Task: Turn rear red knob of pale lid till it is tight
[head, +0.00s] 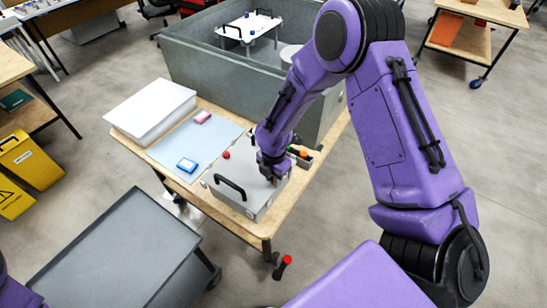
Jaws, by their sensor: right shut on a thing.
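The pale lid (238,201) lies on a grey box on the wooden table, with a black handle (230,187) at its near left. One red knob (226,155) shows uncovered at the lid's far left side. My right gripper (271,179) points down onto the lid's right part and is shut on a small red knob, mostly hidden by the fingers. Whether this is the rear knob, and how tight it is, cannot be told. My right arm hides part of the lid's far side. My left gripper is out of view.
A small dark tray (303,162) with orange-red and green pieces lies right of the gripper. A large grey bin (205,75) stands behind; a grey cart (115,255) stands front left.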

